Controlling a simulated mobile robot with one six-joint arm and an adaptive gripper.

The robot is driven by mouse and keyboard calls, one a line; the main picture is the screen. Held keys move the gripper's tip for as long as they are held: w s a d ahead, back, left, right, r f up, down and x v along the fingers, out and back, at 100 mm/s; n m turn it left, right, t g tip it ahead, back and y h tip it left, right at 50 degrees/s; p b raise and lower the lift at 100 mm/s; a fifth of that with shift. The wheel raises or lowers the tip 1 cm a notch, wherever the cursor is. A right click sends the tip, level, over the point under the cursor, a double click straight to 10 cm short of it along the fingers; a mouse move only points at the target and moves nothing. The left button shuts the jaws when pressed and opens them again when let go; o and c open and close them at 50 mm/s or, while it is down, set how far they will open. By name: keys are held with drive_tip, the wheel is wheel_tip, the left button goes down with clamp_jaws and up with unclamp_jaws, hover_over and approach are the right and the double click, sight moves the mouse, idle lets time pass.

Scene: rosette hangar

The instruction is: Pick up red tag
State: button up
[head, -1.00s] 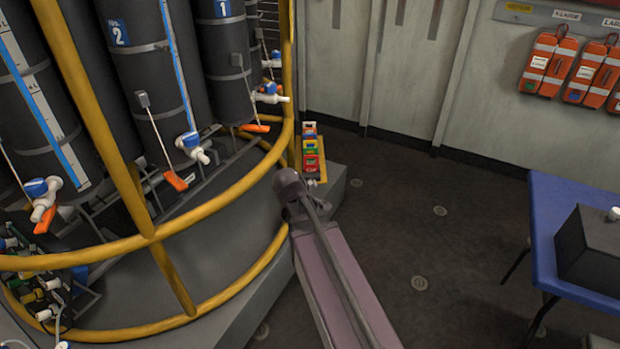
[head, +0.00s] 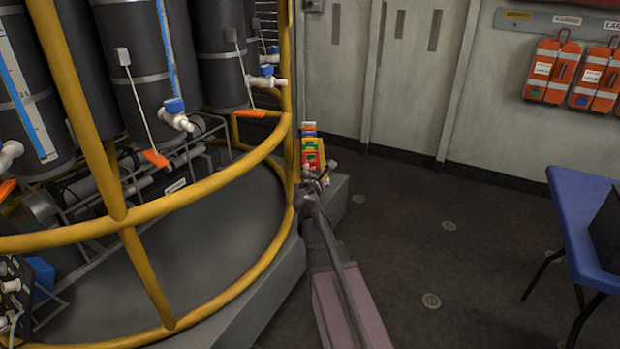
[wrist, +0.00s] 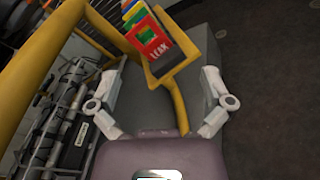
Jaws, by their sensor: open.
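The red tag (wrist: 157,48), with "LEAK" lettering and a green patch, stands at the front of a row of coloured tags in the wrist view. The row rests in a yellow holder (wrist: 184,66). In the head view the red tag (head: 311,159) shows just beyond my gripper (head: 314,180), which partly covers its lower part. In the wrist view my gripper (wrist: 160,76) is open and empty. Its two fingers are spread wide, on either side of the holder's near end. The red tag is ahead of them, apart from both.
A yellow guard rail (head: 215,187) curves around dark tanks (head: 135,80) on the left. The holder is by a grey plinth (head: 338,195) next to the rail. A blue table (head: 590,225) stands at right. Dark floor between is clear.

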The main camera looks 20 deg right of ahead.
sight(311, 168)
drive_tip(key=w+f+n+t+y+b, duration=0.2)
drive_tip(key=w+f+n+b, duration=0.2)
drive_tip(key=n, duration=0.5)
drive_tip(key=shift+f+t+b, duration=0.4)
drive_tip(key=shift+f+b, duration=0.4)
drive_tip(key=shift+b, duration=0.35)
drive_tip(key=shift+x, duration=4.3)
drive_tip(key=shift+x, duration=2.55)
drive_tip(key=shift+r, duration=0.1)
drive_tip(key=c, duration=0.6)
